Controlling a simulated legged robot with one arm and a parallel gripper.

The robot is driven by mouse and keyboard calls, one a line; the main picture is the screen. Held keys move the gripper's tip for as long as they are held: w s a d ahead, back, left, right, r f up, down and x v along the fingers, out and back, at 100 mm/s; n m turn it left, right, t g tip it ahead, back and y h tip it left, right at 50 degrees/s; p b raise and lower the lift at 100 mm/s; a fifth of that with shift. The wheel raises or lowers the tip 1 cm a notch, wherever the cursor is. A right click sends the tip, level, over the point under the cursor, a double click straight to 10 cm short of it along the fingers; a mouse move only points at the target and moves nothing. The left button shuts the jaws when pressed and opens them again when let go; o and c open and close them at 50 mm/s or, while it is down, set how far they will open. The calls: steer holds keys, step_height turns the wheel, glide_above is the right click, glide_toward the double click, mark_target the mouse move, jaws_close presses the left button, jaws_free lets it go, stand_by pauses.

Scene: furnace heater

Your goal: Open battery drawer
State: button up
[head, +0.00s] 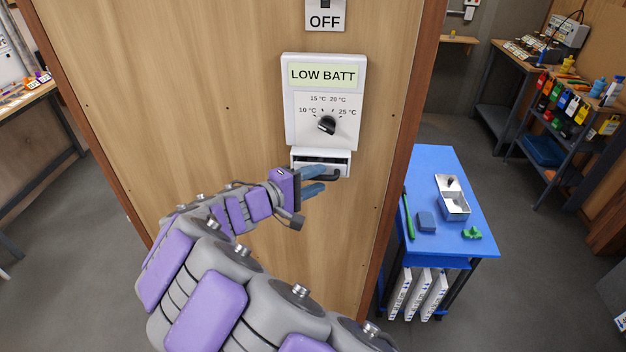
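A white wall thermostat (322,105) with a LOW BATT display and a black dial is mounted on the wooden panel. The white battery drawer (344,163) is at its lower edge. A dark opening shows at the drawer's top, so it looks at least partly out; its contents are unclear. A dark handle (334,177) shows at the drawer's lower front. My gripper (318,181) reaches in from the left, with its blue fingers apart, one above the other, at the handle. The fingers partly cover the drawer and handle, so I cannot tell whether they touch.
An OFF switch plate (325,14) is above the thermostat. Workbenches stand farther back. The grey floor between is clear.

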jaws_close()
steer(key=shift+s, duration=0.1)
stand_by(0.3)
steer(key=s, duration=0.5)
steer(key=shift+s+a, duration=0.1)
steer(key=shift+s, duration=0.1)
steer(key=shift+o, duration=0.4)
jaws_free()
steer(key=shift+w+a+f, duration=0.1)
steer(key=shift+w, duration=0.05)
steer(key=shift+a, duration=0.1)
steer(key=p+v, duration=0.2)
steer(key=v, duration=1.5)
